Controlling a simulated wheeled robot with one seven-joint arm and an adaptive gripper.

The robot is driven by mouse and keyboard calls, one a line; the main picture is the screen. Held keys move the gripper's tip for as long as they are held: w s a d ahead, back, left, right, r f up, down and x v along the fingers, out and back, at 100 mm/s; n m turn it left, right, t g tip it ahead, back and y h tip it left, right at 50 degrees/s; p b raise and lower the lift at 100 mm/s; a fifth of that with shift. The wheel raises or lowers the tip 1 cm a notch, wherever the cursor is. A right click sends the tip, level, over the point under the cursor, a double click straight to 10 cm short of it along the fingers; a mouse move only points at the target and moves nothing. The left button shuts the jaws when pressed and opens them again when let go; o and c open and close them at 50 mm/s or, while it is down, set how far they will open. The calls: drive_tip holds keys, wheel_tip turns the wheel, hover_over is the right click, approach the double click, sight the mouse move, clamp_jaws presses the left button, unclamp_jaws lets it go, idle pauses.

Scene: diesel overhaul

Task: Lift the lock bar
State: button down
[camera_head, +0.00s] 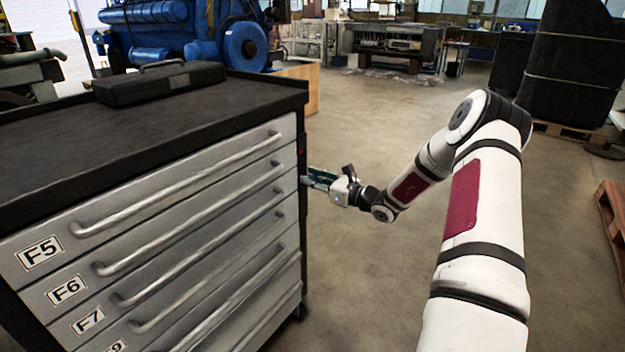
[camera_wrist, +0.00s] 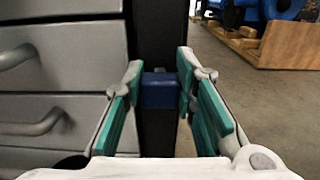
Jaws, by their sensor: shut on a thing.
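A dark upright bar (camera_wrist: 161,40), which looks to be the lock bar, runs down the cabinet's front edge beside the drawers in the wrist view. A blue block (camera_wrist: 160,95) sits across it. My gripper (camera_wrist: 160,72) has its teal-padded fingers on both sides of the blue block and is shut on it. In the head view my gripper (camera_head: 317,178) is at the right front corner of the drawer cabinet (camera_head: 150,140); the blue block is hidden there.
A black case (camera_head: 160,82) lies on the cabinet top. Drawer handles (camera_head: 180,185) stick out from the cabinet front. A blue engine (camera_head: 185,35) stands behind it. Pallets (camera_head: 612,215) are at the right. The floor (camera_head: 360,290) around my arm is clear.

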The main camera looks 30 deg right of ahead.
drive_tip(key=shift+r+p, duration=1.1)
drive_tip(key=shift+r, duration=0.3)
drive_tip(key=c, duration=1.3)
unclamp_jaws()
drive_tip(key=shift+f, duration=0.1)
drive_tip(key=shift+s+d, duration=0.15)
drive_tip(key=shift+s, duration=0.15)
drive_tip(key=v, duration=1.1)
drive_tip(key=shift+s, duration=0.2)
